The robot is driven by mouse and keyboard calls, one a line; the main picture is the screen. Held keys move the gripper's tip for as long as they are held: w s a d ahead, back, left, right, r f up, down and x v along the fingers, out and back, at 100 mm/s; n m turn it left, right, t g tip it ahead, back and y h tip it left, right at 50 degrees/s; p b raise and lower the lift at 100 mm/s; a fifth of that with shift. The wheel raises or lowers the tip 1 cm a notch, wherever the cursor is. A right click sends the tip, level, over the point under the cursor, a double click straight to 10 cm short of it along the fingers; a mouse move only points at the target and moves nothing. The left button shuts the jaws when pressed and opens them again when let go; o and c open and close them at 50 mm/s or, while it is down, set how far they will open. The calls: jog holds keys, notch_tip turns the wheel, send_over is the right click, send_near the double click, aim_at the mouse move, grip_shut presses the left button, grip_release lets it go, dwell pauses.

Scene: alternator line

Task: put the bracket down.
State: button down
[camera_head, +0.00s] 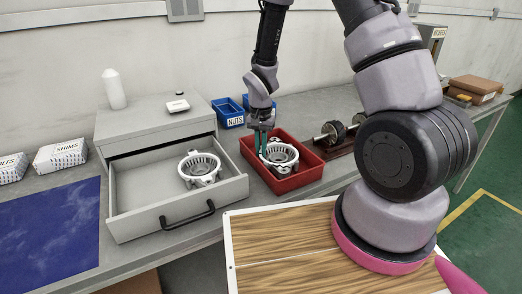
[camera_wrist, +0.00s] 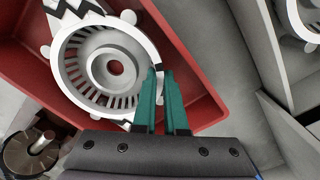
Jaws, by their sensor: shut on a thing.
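The bracket (camera_head: 281,154), a round silver-grey slotted housing with lugs, is in the red bin (camera_head: 308,175). In the wrist view the bracket (camera_wrist: 78,75) lies left of my green fingers, with the red bin (camera_wrist: 195,85) around and below it. My gripper (camera_head: 261,152) comes down from above at the bracket's left side. In the wrist view my gripper (camera_wrist: 160,72) is shut on the bracket's rim. I cannot tell whether the bracket touches the bin floor. The fingers hide a small part of the rim.
A similar bracket (camera_head: 200,167) lies in the open grey drawer (camera_head: 130,195), left of the bin. Blue bins (camera_head: 229,113) stand behind. A rotor on a brown stand (camera_head: 333,138) is close on the right. A blue mat (camera_head: 50,235) lies at the left.

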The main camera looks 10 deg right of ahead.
jog(key=shift+f, duration=0.3)
jog(key=c, duration=1)
grip_release()
jog(key=shift+r, duration=0.1)
jog(key=s+d+r+t+y, duration=0.1)
jog(key=s+d+r+t, duration=0.15)
jog(key=r, duration=1.25)
jog(key=s+d+r+t, duration=0.1)
jog(key=s+d+r, duration=0.25)
jog(key=r, duration=1.15)
jog(key=s+d+r+t, duration=0.1)
jog(key=s+r, duration=0.2)
jog(key=s+d+r+t, duration=0.1)
jog(key=s+d+r, duration=0.1)
jog(key=s+r, duration=0.1)
jog(key=s+d+r+n+t+y, duration=0.1)
jog(key=s+d+r, duration=0.1)
jog(key=s, duration=0.3)
jog(key=shift+s+r+t, duration=0.2)
jog(key=shift+r+t, duration=0.15)
jog(key=shift+r, duration=0.55)
